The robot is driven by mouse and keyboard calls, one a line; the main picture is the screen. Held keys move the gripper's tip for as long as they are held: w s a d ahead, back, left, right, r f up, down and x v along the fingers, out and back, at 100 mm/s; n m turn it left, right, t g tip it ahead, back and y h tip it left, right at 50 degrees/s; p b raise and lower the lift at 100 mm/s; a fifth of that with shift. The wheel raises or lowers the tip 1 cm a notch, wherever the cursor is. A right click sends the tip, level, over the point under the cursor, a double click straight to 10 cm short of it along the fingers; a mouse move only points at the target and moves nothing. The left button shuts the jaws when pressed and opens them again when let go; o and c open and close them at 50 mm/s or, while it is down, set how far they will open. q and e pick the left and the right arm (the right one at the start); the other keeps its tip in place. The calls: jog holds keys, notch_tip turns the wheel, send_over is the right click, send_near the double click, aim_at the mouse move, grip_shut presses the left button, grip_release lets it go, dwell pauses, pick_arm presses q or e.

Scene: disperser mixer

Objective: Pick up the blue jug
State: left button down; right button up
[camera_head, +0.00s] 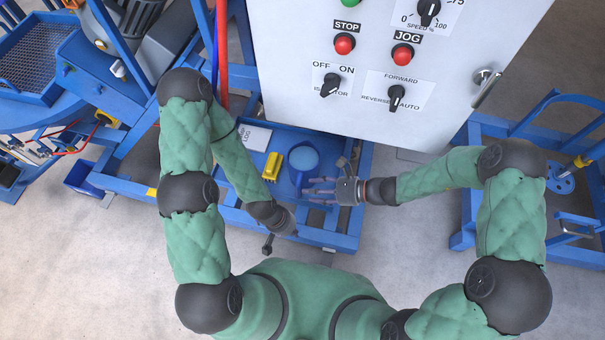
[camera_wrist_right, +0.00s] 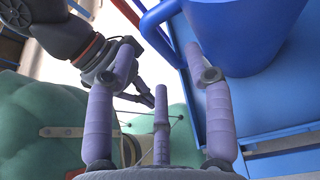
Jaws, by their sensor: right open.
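The blue jug (camera_head: 303,158) stands on the blue platform below the control box, with its handle toward me. It also shows large at the upper right of the right wrist view (camera_wrist_right: 245,35). My right gripper (camera_head: 318,190) is open and empty, with its purple fingers spread just in front of the jug, near the handle. In the wrist view its fingers (camera_wrist_right: 160,65) are apart, and the jug is beyond the right finger. My left gripper (camera_head: 272,238) hangs lower left of the jug; its fingers are mostly hidden.
A yellow object (camera_head: 272,166) stands just left of the jug. A paper or booklet (camera_head: 254,137) lies farther left on the platform (camera_head: 345,222). The white control box (camera_head: 370,110) with knobs and buttons overhangs the back. Blue frames stand at both sides.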

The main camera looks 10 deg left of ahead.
aim_at(298, 197)
jog(key=b+x, duration=0.2)
jog(key=x, duration=0.3)
jog(key=shift+s+a+f, duration=0.1)
jog(key=shift+f, duration=0.1)
jog(key=shift+a, duration=0.25)
grip_shut()
jog(key=shift+r, duration=0.1)
